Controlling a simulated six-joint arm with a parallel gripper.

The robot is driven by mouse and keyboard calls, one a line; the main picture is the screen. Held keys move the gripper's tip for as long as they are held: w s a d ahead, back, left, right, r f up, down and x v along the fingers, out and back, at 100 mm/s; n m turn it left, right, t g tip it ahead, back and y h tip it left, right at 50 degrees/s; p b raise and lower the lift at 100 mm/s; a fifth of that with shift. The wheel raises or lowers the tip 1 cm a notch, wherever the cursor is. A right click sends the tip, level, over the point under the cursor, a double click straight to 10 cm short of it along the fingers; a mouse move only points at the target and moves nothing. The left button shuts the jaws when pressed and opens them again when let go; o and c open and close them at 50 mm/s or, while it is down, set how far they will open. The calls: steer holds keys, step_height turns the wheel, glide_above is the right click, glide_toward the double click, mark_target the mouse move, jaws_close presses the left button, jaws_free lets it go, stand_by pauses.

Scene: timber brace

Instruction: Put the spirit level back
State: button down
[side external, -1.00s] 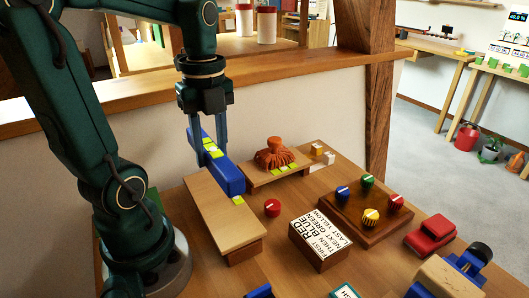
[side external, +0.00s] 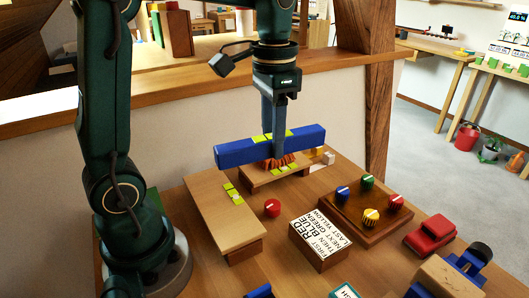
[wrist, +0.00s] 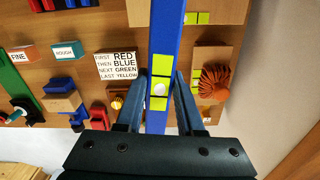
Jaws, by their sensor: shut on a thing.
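The spirit level (side external: 238,152) is a long blue bar with yellow-green patches at its middle. My gripper (side external: 273,148) is shut around its middle and holds it up, roughly level, in front of the rust-orange ribbed object. In the wrist view the level (wrist: 166,35) runs up the picture between my fingers (wrist: 160,92). Below it are a long wooden plank stand (side external: 213,203) with yellow-green marks and a shorter wooden stand (side external: 262,180), also with yellow-green marks. The level partly hides the ribbed object (wrist: 214,82), which shows more fully in the wrist view.
A wooden ledge (side external: 200,85) and post (side external: 380,100) stand behind.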

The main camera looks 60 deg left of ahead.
steer(key=shift+n, duration=0.8)
steer(key=shift+f+m, duration=0.1)
steer(key=shift+m, duration=1.1)
steer(key=shift+s+f+m, duration=0.15)
steer(key=shift+s+m, duration=0.1)
steer(key=shift+m, duration=0.55)
steer(key=m, duration=0.2)
steer(key=s+m, duration=0.1)
steer(key=shift+a+f+m, duration=0.2)
steer(key=shift+a+m, duration=0.05)
steer(key=shift+m, duration=0.05)
steer(key=s+a+m, duration=0.5)
steer(key=s+m, duration=0.3)
steer(key=m, duration=0.1)
steer(key=shift+s+a+f, duration=0.25)
steer(key=shift+s+f, duration=0.1)
steer(key=shift+f, duration=0.1)
steer(key=shift+f, duration=0.1)
